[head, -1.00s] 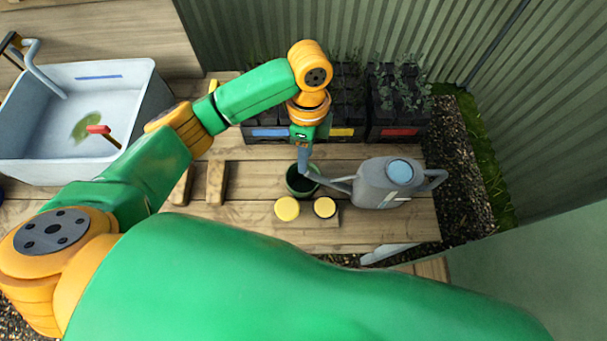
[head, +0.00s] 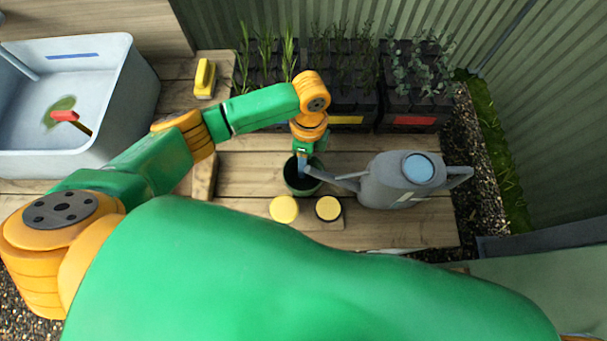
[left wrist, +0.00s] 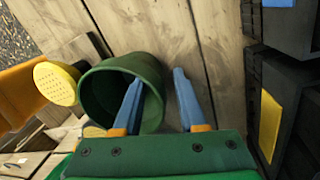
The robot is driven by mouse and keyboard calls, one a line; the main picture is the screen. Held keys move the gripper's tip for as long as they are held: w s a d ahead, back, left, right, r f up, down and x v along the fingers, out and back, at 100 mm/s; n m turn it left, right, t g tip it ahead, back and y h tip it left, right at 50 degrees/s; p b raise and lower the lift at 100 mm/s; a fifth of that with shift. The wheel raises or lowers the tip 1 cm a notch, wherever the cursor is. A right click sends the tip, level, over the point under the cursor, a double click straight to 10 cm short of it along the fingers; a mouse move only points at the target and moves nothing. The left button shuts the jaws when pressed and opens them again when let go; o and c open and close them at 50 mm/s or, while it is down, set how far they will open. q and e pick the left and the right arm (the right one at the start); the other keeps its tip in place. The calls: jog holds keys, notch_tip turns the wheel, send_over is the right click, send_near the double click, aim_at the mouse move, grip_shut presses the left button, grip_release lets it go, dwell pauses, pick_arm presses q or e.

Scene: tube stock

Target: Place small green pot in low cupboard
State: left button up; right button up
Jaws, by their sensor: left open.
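The small green pot (head: 303,191) stands upright on the wooden bench, open mouth up, left of the watering can. It also shows in the left wrist view (left wrist: 95,100). My left gripper (left wrist: 159,76) is open at the pot's rim. One blue finger overlaps the pot's mouth and the other is outside its wall, so the near wall lies between them. In the head view the left gripper (head: 302,168) comes down over the pot from above. My right gripper is out of view. I cannot make out the low cupboard for certain.
A grey watering can (head: 385,182) stands close right of the pot, its spout reaching towards it. Black plant crates (head: 410,108) stand behind; a grey sink (head: 120,95) is at left.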

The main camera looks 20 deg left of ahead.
pick_arm(q)
jog(key=shift+f, duration=0.1)
grip_shut()
dwell(0.4)
jog(key=shift+a+r+b, duration=0.15)
jog(key=shift+r+b, duration=0.15)
jog(key=shift+r, duration=0.25)
jog(key=a, duration=0.2)
jog(key=s+a, duration=0.1)
jog(key=a, duration=0.2)
jog(key=s+a+b, duration=0.1)
jog(key=a, duration=0.1)
jog(key=shift+s+a+r, duration=0.15)
jog(key=shift+a+r, duration=0.1)
jog(key=shift+a, duration=0.1)
notch_tip(320, 180, up, 18)
jog(key=n+t+h+p, duration=0.1)
jog(key=n+p, duration=0.1)
jog(key=n, duration=1.6)
jog(key=shift+s+d+t+h, duration=0.25)
jog(key=shift+s+t+h, duration=0.05)
